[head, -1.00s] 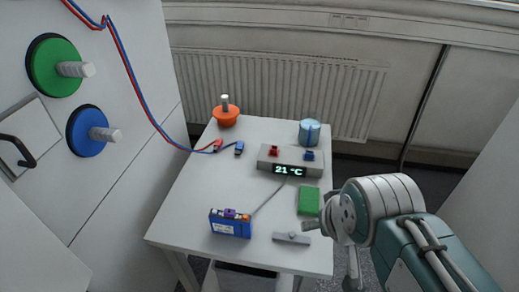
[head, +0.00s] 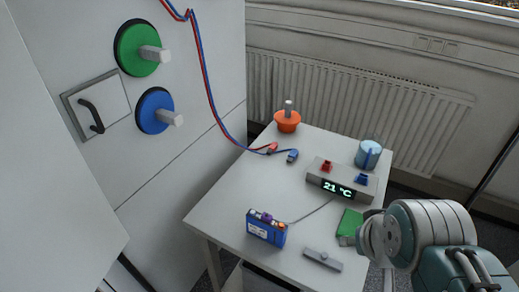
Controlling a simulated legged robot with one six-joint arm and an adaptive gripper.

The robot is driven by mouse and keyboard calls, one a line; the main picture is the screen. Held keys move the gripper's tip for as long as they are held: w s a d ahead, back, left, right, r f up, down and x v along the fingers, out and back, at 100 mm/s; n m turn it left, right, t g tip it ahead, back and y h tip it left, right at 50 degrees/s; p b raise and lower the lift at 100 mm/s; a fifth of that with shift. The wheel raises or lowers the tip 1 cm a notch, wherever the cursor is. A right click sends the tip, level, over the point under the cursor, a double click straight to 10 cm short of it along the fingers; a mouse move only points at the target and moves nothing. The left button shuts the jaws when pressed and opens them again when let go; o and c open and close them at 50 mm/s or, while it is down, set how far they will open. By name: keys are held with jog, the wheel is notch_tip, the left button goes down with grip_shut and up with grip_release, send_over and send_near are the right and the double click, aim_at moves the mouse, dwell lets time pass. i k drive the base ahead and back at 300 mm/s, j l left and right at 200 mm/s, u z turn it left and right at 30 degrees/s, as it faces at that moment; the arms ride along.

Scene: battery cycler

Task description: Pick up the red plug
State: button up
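The red plug (head: 272,148) lies on the far left part of the white table (head: 227,195), at the end of a red cable (head: 208,90) that hangs down along the white cabinet. A blue plug (head: 292,156) on a blue cable lies just right of it. My gripper (head: 388,280) is at the lower right by the table's right edge, well apart from the red plug. Only part of it shows below my wrist, and I cannot tell whether it is open or shut.
The grey device (head: 342,180) reading 21 °C has red and blue sockets. A blue battery (head: 266,228), green block (head: 349,224), grey bar (head: 322,259), orange knob (head: 287,121) and blue cylinder (head: 368,154) are on the table. The cabinet (head: 200,180) stands left; the table's left middle is clear.

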aim_at(274, 146)
jog(key=i+l+u, duration=0.1)
jog(key=l+u, duration=0.3)
jog(key=i+l+u, duration=0.1)
jog(key=l+u, duration=1.35)
jog(key=k+l+u, duration=0.3)
jog(key=l, duration=0.85)
jog(key=i+l, duration=0.1)
jog(key=l, duration=1.05)
jog(key=i+l+u, duration=0.2)
jog(key=l, duration=0.15)
jog(key=l+u, duration=0.2)
jog(key=l, duration=0.15)
jog(key=l+u, duration=0.15)
jog(key=u, duration=0.2)
